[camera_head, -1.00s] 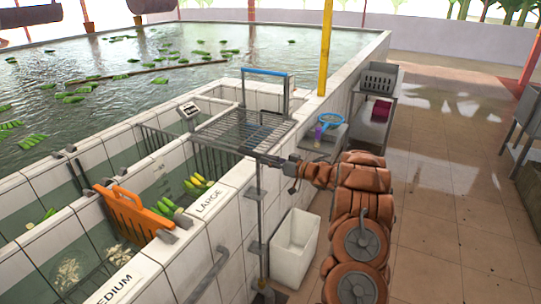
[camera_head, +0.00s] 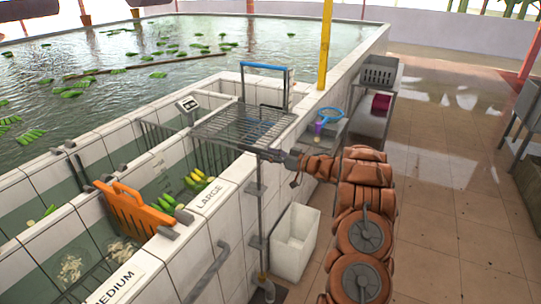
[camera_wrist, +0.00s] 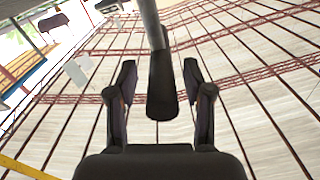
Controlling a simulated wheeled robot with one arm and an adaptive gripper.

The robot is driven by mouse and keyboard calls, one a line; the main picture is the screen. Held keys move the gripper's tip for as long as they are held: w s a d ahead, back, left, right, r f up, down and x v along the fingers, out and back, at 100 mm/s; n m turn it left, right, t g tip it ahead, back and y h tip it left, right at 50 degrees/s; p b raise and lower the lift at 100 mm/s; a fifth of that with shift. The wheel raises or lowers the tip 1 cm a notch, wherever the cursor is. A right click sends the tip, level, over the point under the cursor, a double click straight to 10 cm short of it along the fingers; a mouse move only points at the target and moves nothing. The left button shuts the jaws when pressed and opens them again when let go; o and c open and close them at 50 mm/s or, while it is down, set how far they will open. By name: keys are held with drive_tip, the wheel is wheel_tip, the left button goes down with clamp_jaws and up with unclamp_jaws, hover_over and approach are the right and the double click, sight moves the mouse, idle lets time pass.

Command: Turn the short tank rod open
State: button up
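A thin grey vertical rod (camera_head: 261,225) runs down the outside of the white tiled tank wall, held by brackets. In the wrist view a grey rod (camera_wrist: 151,25) ends in a dark grip (camera_wrist: 162,85), which lies between my fingers. My gripper (camera_head: 272,154) is at the rod's upper end, beside the wire rack. In the wrist view my gripper (camera_wrist: 158,82) is open, with a finger on each side of the grip and visible gaps on both sides. I cannot tell the depth between grip and fingers.
A wire rack (camera_head: 238,124) sits close to my gripper on the tank edge. A white bin (camera_head: 293,246) stands on the floor below my arm. An orange divider (camera_head: 132,210) stands in the tank. A steel trolley (camera_head: 375,95) is behind.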

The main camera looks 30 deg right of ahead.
drive_tip(key=v, duration=1.2)
idle(0.6)
